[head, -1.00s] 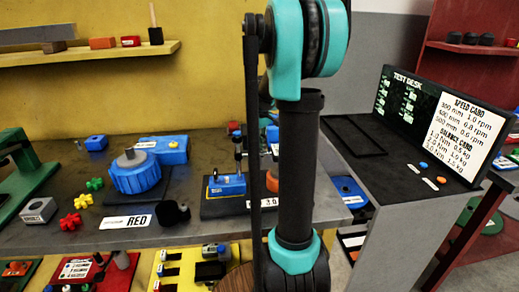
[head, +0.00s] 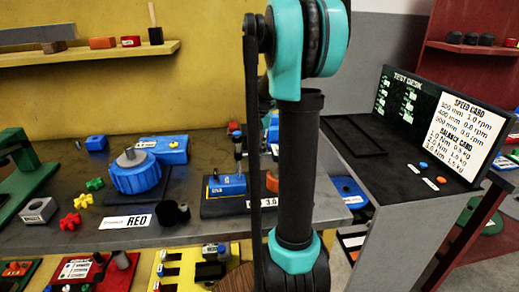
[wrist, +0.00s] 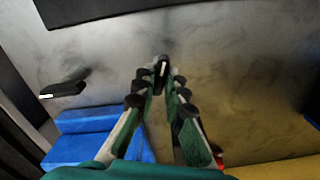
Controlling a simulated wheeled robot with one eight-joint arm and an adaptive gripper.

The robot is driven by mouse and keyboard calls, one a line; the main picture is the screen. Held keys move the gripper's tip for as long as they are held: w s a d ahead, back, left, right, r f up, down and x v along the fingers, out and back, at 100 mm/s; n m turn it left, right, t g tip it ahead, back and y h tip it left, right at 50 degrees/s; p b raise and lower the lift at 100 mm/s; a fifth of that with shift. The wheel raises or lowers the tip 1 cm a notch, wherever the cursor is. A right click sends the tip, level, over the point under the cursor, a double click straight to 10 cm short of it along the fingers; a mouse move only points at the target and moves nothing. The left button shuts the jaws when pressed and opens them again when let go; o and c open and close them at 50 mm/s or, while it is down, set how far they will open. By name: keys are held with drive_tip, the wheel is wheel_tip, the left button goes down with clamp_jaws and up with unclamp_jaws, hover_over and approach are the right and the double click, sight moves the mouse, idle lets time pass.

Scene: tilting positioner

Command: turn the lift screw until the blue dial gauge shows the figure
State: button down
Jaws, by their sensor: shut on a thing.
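In the wrist view my gripper (wrist: 162,82) is closed on a small dark knob with a white mark (wrist: 162,67), which looks like the lift screw's head. The fingers hide its sides. A blue block (wrist: 98,138) lies below left of the fingers. In the head view my arm hides the gripper. A blue device (head: 226,184) with a thin dark upright post (head: 238,150) stands on a dark base beside the arm. A white card (head: 262,203) on its front is partly covered by my arm. I cannot make out a blue dial gauge face or its reading.
A round blue ribbed part (head: 135,176) stands left on the grey bench, behind a white RED card (head: 127,222). The test desk (head: 408,165) stands right.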

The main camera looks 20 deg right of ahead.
drive_tip(key=shift+m, duration=2.3)
drive_tip(key=c, duration=1.6)
unclamp_jaws()
wheel_tip(320, 180, up, 12)
drive_tip(key=shift+r, duration=0.1)
